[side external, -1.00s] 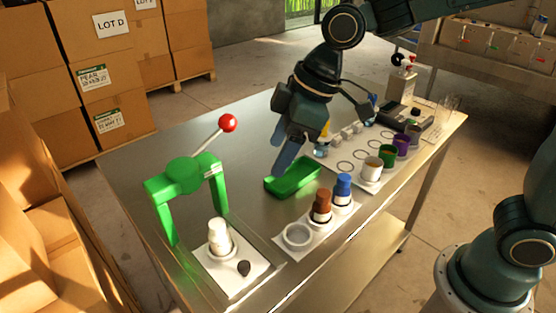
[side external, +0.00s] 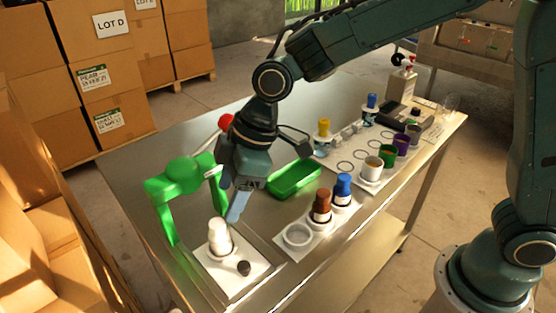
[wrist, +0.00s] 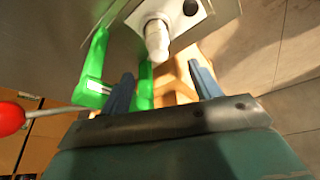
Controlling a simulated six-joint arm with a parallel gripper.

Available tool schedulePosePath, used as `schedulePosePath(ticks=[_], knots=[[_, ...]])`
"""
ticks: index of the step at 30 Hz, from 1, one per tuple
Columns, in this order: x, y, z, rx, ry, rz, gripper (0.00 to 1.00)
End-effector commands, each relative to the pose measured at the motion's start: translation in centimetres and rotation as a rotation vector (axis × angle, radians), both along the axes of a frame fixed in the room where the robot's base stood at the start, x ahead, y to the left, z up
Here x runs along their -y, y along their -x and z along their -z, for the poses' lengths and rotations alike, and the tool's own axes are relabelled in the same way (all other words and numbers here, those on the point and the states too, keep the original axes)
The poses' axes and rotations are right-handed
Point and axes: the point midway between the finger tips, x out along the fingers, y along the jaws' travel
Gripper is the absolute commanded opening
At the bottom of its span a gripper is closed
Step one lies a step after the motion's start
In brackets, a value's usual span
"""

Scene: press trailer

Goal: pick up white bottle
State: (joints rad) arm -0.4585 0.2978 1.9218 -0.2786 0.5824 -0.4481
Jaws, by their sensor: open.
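The white bottle (side external: 219,236) stands upright on a white square plate (side external: 232,270) at the near left of the metal table. It also shows in the wrist view (wrist: 157,40), ahead of and between my fingers. My gripper (side external: 236,208) is above the table, just up and right of the bottle in the side view, apart from it. In the wrist view its two blue fingers (wrist: 163,85) are spread with nothing between them.
A green press frame (side external: 180,185) with a red-knobbed lever (side external: 226,121) stands close behind the bottle. A small black knob (side external: 244,268) lies beside it. A green tray (side external: 294,178), brown bottle (side external: 322,204) and blue bottle (side external: 343,188) are to the right.

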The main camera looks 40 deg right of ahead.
Motion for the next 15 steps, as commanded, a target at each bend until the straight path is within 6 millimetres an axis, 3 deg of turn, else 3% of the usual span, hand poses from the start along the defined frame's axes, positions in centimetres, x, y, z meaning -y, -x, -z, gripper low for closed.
schedulePosePath(ticks=[7,15], knots=[[-1.2,-0.5,3.6,-0.003,0.003,-0.001,0.63],[-2.0,-1.0,5.6,-0.001,0.002,0.001,0.63]])
